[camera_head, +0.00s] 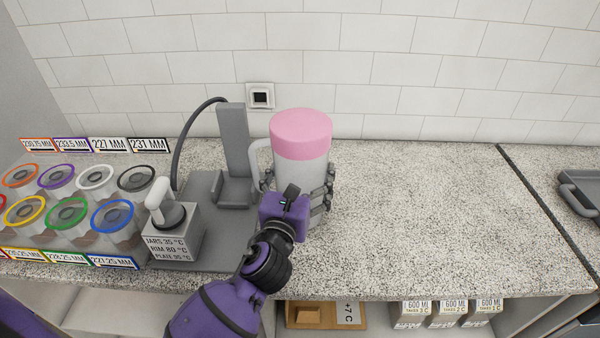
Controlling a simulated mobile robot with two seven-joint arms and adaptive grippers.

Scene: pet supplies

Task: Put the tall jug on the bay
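The tall jug (302,172) has a pale body, a pink lid and a handle on its left side. It stands upright at the middle of the counter. My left gripper (298,190) has its dark fingers around the jug, one on each side, and appears shut on it. The wrist hides the jug's lower front, and I cannot tell whether its base touches the counter. Just left of the jug is a grey stand (234,150) with an upright post and a flat base, seemingly the bay; its seat is empty. My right gripper is not in view.
A labelled box with a knob (174,234) stands on the grey base's front left. Jars with coloured rims (67,213) fill the left. The counter (430,220) right of the jug is clear, up to a dark seam and a grey tray (579,196).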

